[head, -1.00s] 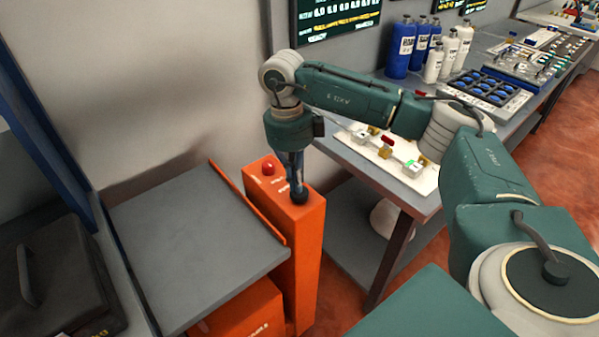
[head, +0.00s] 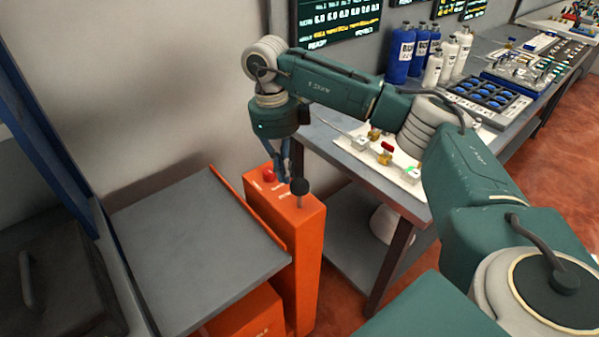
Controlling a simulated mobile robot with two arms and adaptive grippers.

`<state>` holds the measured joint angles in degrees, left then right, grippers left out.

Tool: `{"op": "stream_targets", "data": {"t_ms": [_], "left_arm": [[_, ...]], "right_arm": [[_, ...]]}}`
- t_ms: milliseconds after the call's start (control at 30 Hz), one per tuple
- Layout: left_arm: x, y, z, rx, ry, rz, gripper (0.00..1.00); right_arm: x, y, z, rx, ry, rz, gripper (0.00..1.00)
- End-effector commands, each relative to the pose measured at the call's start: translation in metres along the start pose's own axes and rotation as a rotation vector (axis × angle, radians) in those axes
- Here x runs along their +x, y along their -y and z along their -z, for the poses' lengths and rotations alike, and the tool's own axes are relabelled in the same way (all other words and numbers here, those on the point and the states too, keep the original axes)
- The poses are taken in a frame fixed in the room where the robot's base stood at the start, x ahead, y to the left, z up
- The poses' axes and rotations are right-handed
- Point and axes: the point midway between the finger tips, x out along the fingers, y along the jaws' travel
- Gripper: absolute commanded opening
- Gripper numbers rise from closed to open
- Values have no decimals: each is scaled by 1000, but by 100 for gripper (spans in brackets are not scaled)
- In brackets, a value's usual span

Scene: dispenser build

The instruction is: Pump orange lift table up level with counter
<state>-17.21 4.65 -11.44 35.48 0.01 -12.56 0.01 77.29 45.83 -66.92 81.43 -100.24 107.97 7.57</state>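The orange lift table has a flat grey platform (head: 190,240) and an orange post (head: 297,260) at its right side. A red button (head: 269,175) sits on the post's top. A black knob (head: 299,186) on a thin metal rod stands up from that top. My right gripper (head: 284,172) points down over the post, its fingers close beside the knob on the left. Its finger gap is not clear from this angle. The grey counter (head: 340,160) stands to the right of the post. My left gripper is out of view.
A white board with small valves (head: 386,152) lies near the counter's front corner. Blue bottles (head: 401,58), white bottles and a tray of blue pieces (head: 488,95) stand farther back. A dark case (head: 60,275) is at left. A lower shelf (head: 350,235) is under the counter.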

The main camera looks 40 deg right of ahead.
Motion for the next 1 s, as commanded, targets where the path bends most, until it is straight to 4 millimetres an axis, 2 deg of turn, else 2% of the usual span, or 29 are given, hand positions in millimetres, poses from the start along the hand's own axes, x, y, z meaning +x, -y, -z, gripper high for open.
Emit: {"op": "stream_targets", "data": {"t_ms": [33, 200, 400, 600, 1000], "left_arm": [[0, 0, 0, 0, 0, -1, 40], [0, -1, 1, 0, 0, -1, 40], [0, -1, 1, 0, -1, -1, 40], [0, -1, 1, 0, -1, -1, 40], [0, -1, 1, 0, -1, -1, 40]], "right_arm": [[-13, 0, -2, 0, 5, 1, 0], [-52, -1, -1, 0, 6, 1, 0], [-84, -1, -1, -1, 5, 2, 0], [-94, -1, 0, -1, 3, 0, 0], [-94, -1, 0, -1, 3, 0, 0]]}}
